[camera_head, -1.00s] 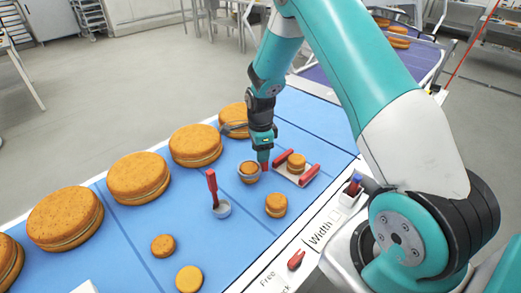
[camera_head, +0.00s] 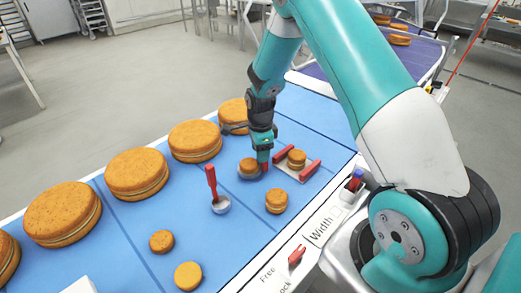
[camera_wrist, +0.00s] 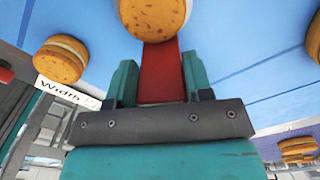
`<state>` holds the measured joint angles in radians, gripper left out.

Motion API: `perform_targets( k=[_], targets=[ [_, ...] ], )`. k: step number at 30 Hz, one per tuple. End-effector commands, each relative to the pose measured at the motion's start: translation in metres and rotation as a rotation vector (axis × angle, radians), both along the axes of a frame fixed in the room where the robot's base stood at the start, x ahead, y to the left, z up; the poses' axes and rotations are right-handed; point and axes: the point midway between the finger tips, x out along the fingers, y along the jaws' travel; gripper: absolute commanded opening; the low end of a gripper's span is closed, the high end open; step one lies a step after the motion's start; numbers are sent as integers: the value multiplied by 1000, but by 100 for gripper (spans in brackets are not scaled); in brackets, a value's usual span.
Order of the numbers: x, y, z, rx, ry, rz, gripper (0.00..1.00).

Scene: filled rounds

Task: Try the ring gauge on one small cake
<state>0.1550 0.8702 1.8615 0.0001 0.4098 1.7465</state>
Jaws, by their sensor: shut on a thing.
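My gripper (camera_head: 263,157) is shut on the red handle (camera_head: 265,167) of the ring gauge, low over the blue belt. The grey ring (camera_head: 250,178) shows as a thin rim low around a small cake (camera_head: 249,167), whose top stands above it. Other small cakes stand clear: one to the front right (camera_head: 276,200) and two further left (camera_head: 161,242) (camera_head: 187,276).
A pale width gauge with two red bars (camera_head: 310,171) holds a small cake (camera_head: 296,159) just right of my gripper. A red-handled grey tool (camera_head: 221,205) stands left. Large cakes (camera_head: 137,173) line the far side. A "Width" panel (camera_head: 321,230) lies along the near edge.

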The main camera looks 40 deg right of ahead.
Motion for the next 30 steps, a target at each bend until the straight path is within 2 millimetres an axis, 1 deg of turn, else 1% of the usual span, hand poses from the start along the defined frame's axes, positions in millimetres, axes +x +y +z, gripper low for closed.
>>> perform_targets(
  k=[18,30],
  targets=[
    [0,0,-13,0,0,0,22],
    [0,0,-13,0,0,0,22]
  ],
)
